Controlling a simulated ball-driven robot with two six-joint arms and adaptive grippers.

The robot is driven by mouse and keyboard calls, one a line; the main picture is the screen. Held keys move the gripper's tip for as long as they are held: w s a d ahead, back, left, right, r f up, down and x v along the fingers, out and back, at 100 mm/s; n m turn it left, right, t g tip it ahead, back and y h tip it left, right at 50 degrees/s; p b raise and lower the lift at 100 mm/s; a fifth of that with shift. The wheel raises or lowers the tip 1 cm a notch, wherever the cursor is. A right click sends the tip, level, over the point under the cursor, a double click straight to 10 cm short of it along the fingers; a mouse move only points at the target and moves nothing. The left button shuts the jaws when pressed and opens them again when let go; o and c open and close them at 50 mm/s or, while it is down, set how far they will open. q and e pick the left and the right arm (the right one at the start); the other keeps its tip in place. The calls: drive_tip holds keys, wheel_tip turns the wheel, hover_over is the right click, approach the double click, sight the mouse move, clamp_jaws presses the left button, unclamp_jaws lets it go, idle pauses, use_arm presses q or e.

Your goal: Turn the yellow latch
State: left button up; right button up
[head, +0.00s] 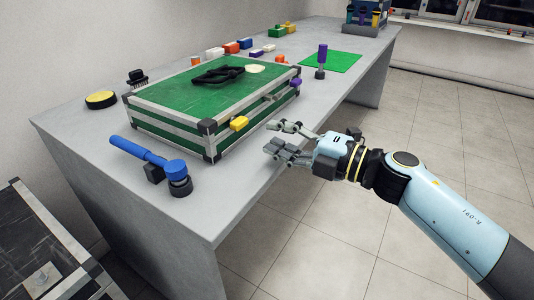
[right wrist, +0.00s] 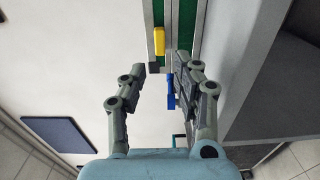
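The yellow latch (head: 238,123) sits on the front side of a green case (head: 184,105) with silver edges and dark corners. The latch also shows in the right wrist view (right wrist: 158,40), beyond my fingertips. My right gripper (head: 271,138) is open and empty, to the right of the latch and apart from it, by the table's front edge. In the right wrist view its two fingers (right wrist: 160,68) are spread, with the latch above the gap between them. My left gripper is not in view.
The case lies on a long grey table (head: 110,195). Several coloured blocks (head: 231,47) stand behind. Floor is free in front.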

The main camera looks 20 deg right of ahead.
sight(244, 125)
drive_tip(key=shift+w+f, duration=0.1)
drive_tip(key=shift+w, duration=0.2)
drive_tip(key=x, duration=0.7)
drive_tip(key=shift+w+a, duration=0.2)
clamp_jaws()
drive_tip(key=m, duration=1.3)
drive_tip(key=shift+m, duration=0.3)
drive_tip(key=m, duration=0.3)
drive_tip(key=shift+m, duration=0.3)
drive_tip(key=shift+c, duration=1)
unclamp_jaws()
drive_tip(key=shift+m, duration=0.3)
drive_tip(key=o, duration=0.5)
drive_tip(key=shift+c, duration=0.2)
